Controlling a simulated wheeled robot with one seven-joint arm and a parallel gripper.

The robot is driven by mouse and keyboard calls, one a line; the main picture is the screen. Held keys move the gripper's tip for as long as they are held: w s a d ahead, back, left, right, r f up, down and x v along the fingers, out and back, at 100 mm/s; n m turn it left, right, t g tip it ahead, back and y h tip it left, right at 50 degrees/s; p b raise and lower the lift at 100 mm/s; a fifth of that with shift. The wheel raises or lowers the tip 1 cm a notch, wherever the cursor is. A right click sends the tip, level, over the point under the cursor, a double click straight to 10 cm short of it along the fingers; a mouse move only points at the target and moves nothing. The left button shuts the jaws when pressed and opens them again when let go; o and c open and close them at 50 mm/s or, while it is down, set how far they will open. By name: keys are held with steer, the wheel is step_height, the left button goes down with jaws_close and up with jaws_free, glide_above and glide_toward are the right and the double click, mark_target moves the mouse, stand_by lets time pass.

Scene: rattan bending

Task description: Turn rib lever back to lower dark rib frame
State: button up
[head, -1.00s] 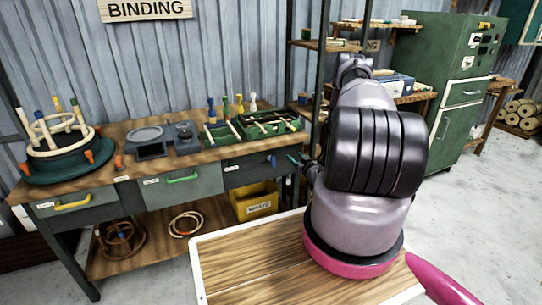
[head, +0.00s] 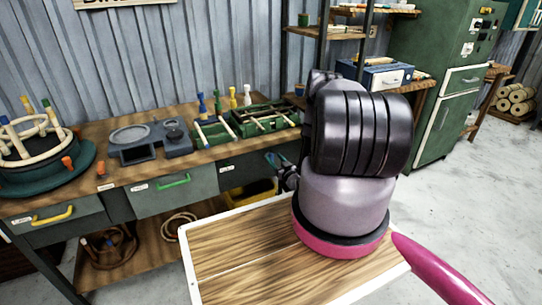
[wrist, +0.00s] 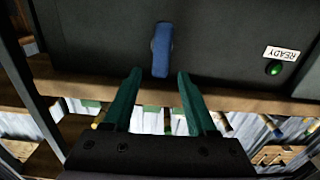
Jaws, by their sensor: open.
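A blue lever (wrist: 161,50) stands upright in the wrist view on a dark front panel (wrist: 95,40). I take it for the rib lever. My gripper (wrist: 157,72) is open, its two green fingers either side of the lever's line. The lever's near end lies about level with the fingertips, and nothing is held. I cannot tell whether they touch. In the head view my gripper (head: 276,160) is small, in front of the workbench's right end, and hides the lever. A green tray of rods and bars (head: 262,120) sits above; I cannot pick out the dark rib frame.
A READY label (wrist: 281,53) with a lit green lamp (wrist: 273,68) is right of the lever. The workbench (head: 120,180) has drawers with yellow and green handles. A round green stand with pegs (head: 40,170) is at its left. Open floor (head: 460,220) lies right.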

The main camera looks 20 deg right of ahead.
mark_target(272, 156)
steer(key=shift+w, duration=2.05)
jaws_close()
steer(key=shift+a, duration=0.1)
